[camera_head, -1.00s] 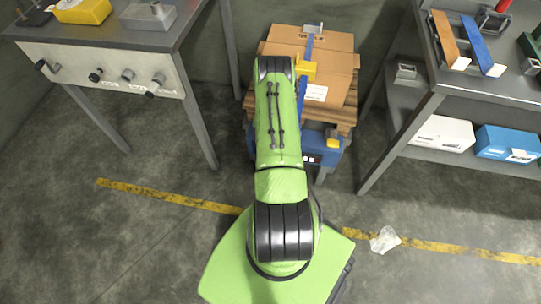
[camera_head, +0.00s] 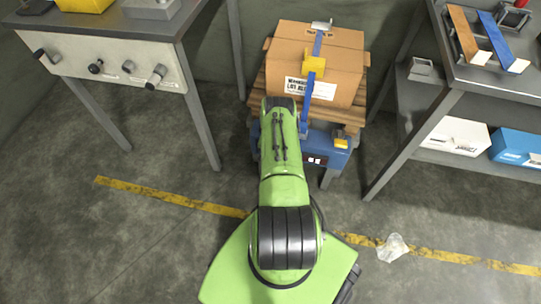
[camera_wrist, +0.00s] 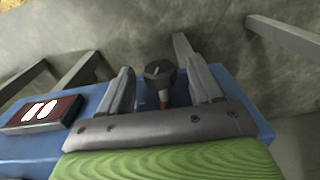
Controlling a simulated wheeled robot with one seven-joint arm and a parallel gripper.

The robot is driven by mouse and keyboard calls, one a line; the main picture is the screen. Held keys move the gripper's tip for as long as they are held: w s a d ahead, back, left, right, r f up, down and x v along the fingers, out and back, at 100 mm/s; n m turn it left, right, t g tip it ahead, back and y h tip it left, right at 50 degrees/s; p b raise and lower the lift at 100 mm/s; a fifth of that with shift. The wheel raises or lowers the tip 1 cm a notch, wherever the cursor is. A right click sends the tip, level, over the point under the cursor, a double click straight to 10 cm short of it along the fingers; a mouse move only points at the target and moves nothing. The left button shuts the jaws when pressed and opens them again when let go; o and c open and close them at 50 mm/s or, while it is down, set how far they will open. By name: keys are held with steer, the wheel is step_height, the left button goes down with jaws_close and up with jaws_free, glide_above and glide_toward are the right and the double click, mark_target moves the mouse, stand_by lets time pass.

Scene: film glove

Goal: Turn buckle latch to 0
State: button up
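In the wrist view, the two grey fingers of my gripper (camera_wrist: 160,80) stand apart. A dark, roughly six-sided knob (camera_wrist: 160,70) with a reddish stem shows between them, with gaps on both sides. It may be the buckle latch, but I cannot tell for sure. Below is a blue machine top (camera_wrist: 88,98) with a dark display (camera_wrist: 42,112) bearing white marks. In the head view, the blue machine (camera_head: 325,150) stands in front of a strapped carton (camera_head: 340,62). A yellow buckle (camera_head: 314,64) sits on the blue strap (camera_head: 307,105). My arm hides the gripper there.
A workbench with several knobs (camera_head: 105,70) stands at left. A grey shelf unit (camera_head: 450,80) holding blue and orange straps stands at right. The carton rests on a wooden pallet (camera_head: 352,115). Crumpled clear plastic (camera_head: 392,247) lies on the floor by the yellow line.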

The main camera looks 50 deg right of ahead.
steer(key=c, duration=0.9)
steer(key=shift+w+a+g, duration=0.1)
steer(key=shift+w+g, duration=0.1)
steer(key=shift+g, duration=0.4)
steer(key=shift+c, duration=0.3)
steer(key=shift+g+h, duration=0.6)
steer(key=shift+g, duration=0.2)
steer(key=o, duration=1.1)
steer(key=shift+c, duration=0.2)
steer(key=p+v, duration=0.5)
steer(key=v, duration=1)
steer(key=shift+r, duration=0.4)
